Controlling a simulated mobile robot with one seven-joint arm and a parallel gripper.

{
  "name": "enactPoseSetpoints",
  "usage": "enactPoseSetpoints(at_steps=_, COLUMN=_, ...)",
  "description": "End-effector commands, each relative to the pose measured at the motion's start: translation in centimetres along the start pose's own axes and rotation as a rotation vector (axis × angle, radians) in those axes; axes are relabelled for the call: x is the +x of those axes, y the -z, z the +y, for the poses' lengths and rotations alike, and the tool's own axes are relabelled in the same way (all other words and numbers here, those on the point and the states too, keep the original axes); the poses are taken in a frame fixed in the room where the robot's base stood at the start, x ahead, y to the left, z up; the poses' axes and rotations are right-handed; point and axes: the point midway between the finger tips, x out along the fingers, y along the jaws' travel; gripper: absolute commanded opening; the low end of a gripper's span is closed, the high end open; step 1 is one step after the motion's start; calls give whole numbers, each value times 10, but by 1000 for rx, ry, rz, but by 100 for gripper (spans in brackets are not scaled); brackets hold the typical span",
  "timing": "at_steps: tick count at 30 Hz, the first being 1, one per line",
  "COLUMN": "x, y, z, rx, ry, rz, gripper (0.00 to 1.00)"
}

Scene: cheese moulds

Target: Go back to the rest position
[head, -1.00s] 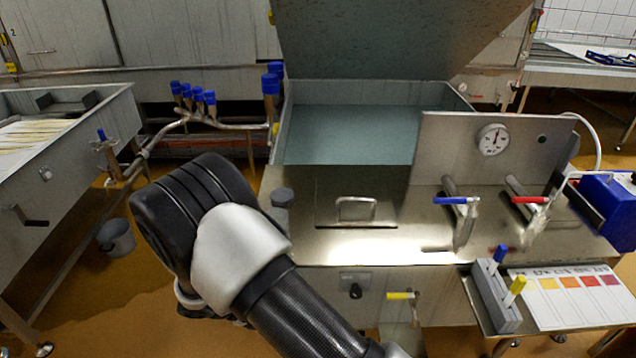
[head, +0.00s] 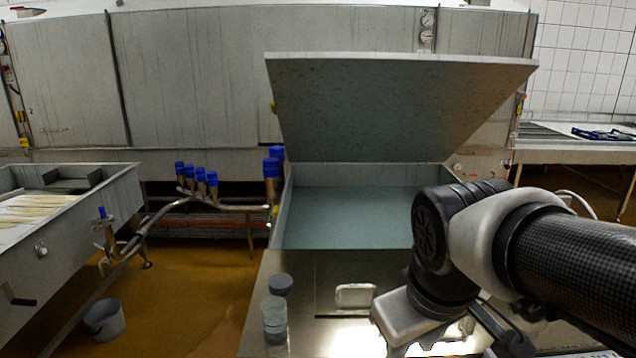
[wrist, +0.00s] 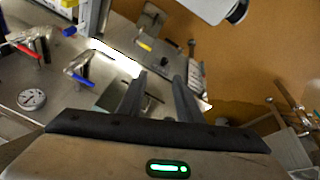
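My gripper (wrist: 160,82) shows in the wrist view with its two dark fingers apart. I see nothing held between them. It hangs above the steel bench, near the bench edge and the orange floor. In the head view my arm reaches in from the right, bends over the bench and covers its right part; I cannot make out the fingers there. In the wrist view the blue-handled valve (wrist: 80,76), the red-handled valve (wrist: 22,50) and the round gauge (wrist: 32,98) lie left of the fingers. A yellow handle (wrist: 145,46) shows beyond them.
A steel vat (head: 350,212) with its lid (head: 400,105) raised stands behind the bench. A clear jar (head: 274,322) and a grey cap (head: 281,284) stand left of a bench handle (head: 355,297). Blue-topped pipes (head: 200,180), a trough (head: 75,235) and a bucket (head: 104,320) are left.

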Motion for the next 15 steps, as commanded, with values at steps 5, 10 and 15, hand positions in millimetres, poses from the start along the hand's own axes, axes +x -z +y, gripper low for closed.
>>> enactPoseSetpoints(at_steps=5, x=-20, y=-17, z=4, rx=255, ry=0, rz=107, gripper=32)
enactPoseSetpoints(at_steps=10, x=-50, y=-18, z=7, rx=403, ry=9, rz=164, gripper=32)
enactPoseSetpoints(at_steps=15, x=-83, y=-8, z=13, rx=396, ry=9, rz=161, gripper=32)
